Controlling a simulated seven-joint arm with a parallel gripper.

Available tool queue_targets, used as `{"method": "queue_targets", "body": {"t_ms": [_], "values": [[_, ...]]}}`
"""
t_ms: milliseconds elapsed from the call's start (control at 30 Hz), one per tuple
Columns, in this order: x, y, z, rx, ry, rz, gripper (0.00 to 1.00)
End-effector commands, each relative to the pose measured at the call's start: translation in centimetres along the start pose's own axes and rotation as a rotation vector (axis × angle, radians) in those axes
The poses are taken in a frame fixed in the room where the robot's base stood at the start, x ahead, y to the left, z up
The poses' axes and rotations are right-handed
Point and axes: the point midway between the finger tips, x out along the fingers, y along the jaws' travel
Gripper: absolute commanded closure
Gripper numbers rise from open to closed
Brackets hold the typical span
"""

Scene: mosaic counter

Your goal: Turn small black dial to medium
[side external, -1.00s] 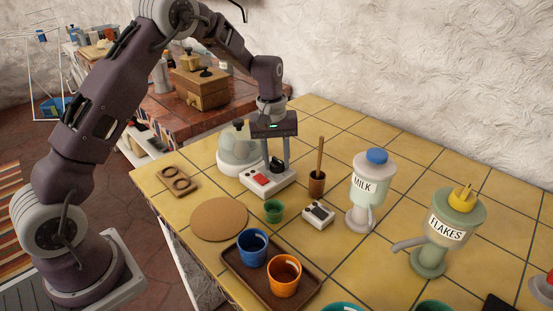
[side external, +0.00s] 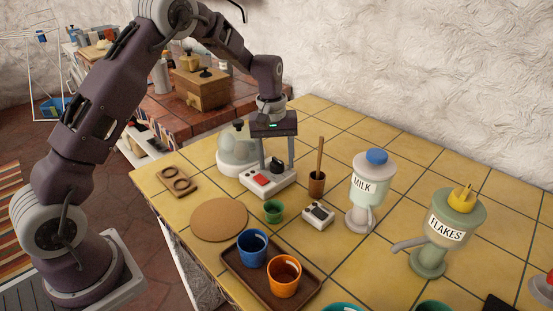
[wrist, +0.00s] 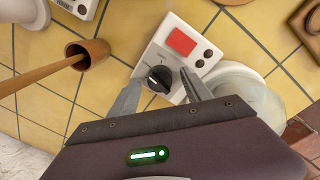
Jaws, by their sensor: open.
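The small black dial (wrist: 158,78) sits on a white control box (wrist: 150,58) with a red square pad (wrist: 181,42). It has a pale pointer mark, but I cannot read the setting. In the side view the dial (side external: 277,165) shows between the fingers on the white box (side external: 255,190). My gripper (side external: 277,166) is open, pointing down over the box. In the wrist view its fingers (wrist: 161,78) stand on either side of the dial, apparently apart from it.
A glass-domed device (side external: 238,150) adjoins the box on the left. A brown pot with a wooden stick (side external: 317,184) stands to the right. A green cup (side external: 273,211) and a second small white box (side external: 318,216) stand in front. Milk (side external: 369,188) and flakes (side external: 443,235) dispensers stand farther right.

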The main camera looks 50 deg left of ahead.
Motion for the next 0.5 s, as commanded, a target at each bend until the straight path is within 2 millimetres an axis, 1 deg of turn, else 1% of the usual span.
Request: {"method": "queue_targets", "body": {"t_ms": [67, 200, 300, 400, 500], "values": [[-1.2, 0.1, -0.1, 0.0, 0.004, 0.002, 0.43], [-4.2, 0.1, -0.1, 0.0, 0.004, 0.003, 0.43], [-5.9, 0.1, -0.1, 0.0, 0.004, 0.004, 0.43], [-6.8, 0.0, -0.1, 0.0, 0.003, 0.002, 0.43], [-7.0, 0.0, 0.0, 0.0, 0.002, 0.001, 0.43]]}}
